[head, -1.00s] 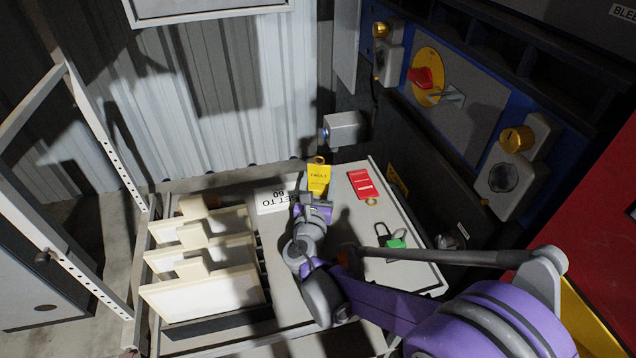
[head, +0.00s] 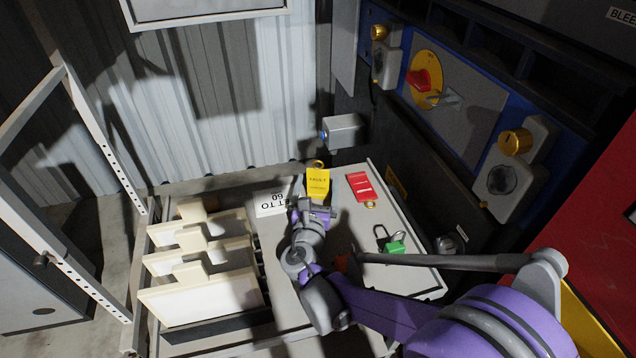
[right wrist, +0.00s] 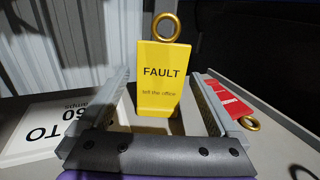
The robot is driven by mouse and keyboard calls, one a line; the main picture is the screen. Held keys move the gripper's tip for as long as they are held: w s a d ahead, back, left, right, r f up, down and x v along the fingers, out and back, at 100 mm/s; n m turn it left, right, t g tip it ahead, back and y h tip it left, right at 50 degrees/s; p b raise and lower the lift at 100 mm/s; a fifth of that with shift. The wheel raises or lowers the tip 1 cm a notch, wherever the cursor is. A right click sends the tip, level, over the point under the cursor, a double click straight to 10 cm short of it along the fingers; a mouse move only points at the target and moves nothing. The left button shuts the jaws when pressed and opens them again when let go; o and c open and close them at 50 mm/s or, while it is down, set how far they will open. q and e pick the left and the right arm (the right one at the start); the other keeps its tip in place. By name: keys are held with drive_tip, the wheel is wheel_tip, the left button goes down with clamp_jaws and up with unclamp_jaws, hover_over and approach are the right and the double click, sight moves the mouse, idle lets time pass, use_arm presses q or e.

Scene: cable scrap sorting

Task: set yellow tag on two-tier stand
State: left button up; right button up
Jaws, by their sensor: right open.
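The yellow tag (head: 317,184) reads FAULT and has a brass ring at its top. It is on the grey bench top near the back edge. In the right wrist view the tag (right wrist: 158,85) is tilted up towards the camera, ring away from me. My right gripper (head: 310,194) is open, just in front of the tag. In the wrist view its two fingers (right wrist: 160,82) lie either side of the tag, with a gap on each side. I cannot make out a two-tier stand for certain. My left gripper is not in view.
A red tag (head: 361,187) lies right of the yellow one. A white SET TO 60 plate (head: 271,203) lies left of it. A green padlock (head: 396,247) is nearer, to the right. A rack with cream dividers (head: 200,295) fills the left side. A panel with switches (head: 455,95) rises at right.

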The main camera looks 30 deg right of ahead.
drive_tip(key=p+v, duration=0.1)
drive_tip(key=v, duration=1)
drive_tip(key=shift+s+a, duration=0.1)
drive_tip(key=shift+s, duration=0.1)
